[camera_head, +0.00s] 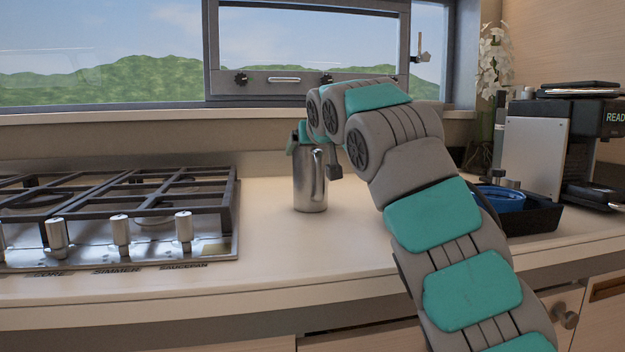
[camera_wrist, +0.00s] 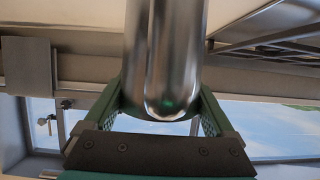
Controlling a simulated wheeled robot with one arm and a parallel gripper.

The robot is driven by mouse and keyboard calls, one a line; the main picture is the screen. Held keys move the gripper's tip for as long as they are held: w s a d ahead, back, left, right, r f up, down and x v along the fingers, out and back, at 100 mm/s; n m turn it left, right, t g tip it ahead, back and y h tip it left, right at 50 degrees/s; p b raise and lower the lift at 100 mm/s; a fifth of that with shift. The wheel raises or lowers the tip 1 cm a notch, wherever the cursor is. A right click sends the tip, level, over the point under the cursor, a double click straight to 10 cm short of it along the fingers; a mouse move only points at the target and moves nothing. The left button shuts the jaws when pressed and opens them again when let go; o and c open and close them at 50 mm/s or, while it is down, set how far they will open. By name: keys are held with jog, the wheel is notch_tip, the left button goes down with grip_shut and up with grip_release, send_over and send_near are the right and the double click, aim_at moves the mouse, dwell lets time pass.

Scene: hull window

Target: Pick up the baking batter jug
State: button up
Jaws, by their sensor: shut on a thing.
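The baking batter jug (camera_head: 309,188) is a shiny metal jug with a handle, upright on the counter right of the stove in the head view. In the wrist view the jug (camera_wrist: 166,60) fills the middle, between the green fingers of my gripper (camera_wrist: 160,105). I cannot tell whether the jug's base is touching the counter.
A gas stove (camera_head: 120,215) with dark grates and knobs is at left. A black tray (camera_head: 540,218) with a blue bowl (camera_head: 503,199) and a coffee machine (camera_head: 560,140) stand at right. The counter (camera_head: 275,245) in front of the jug is clear. A window is behind.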

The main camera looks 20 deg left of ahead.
grip_shut()
jog(key=shift+r, duration=0.15)
jog(key=s+f+b+v, duration=0.1)
jog(key=b+v, duration=0.5)
jog(key=v, duration=1)
jog(key=shift+s, duration=0.25)
jog(key=shift+s+f, duration=0.1)
dwell(0.7)
